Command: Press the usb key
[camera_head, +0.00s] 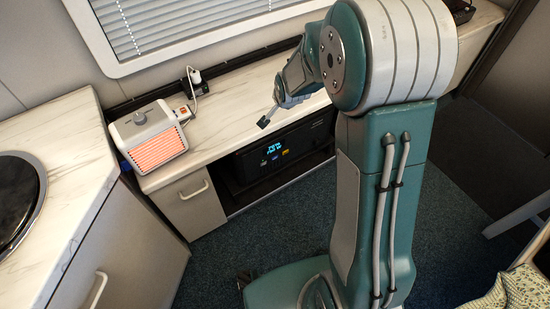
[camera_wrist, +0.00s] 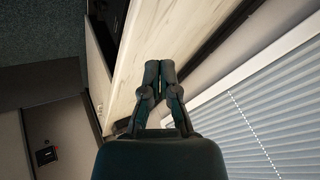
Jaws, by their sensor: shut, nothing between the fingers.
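I cannot make out a usb key for certain in either view. A black unit (camera_head: 313,136) with a lit blue display and small coloured marks sits in the open bay under the counter; single keys on it are too small to tell. My gripper (camera_head: 266,117) is above the front part of the counter, up and left of that display in the picture, and touches nothing that I can see. In the wrist view my gripper (camera_wrist: 160,66) has its two dark fingers together, empty, with the pale counter behind them.
A heater with a glowing orange grille (camera_head: 158,148) stands on the marble-look counter (camera_head: 220,135), left of my gripper. A white plug (camera_head: 195,76) is at the wall. A window blind (camera_head: 160,25) is behind. A round black hob (camera_head: 15,195) is at far left.

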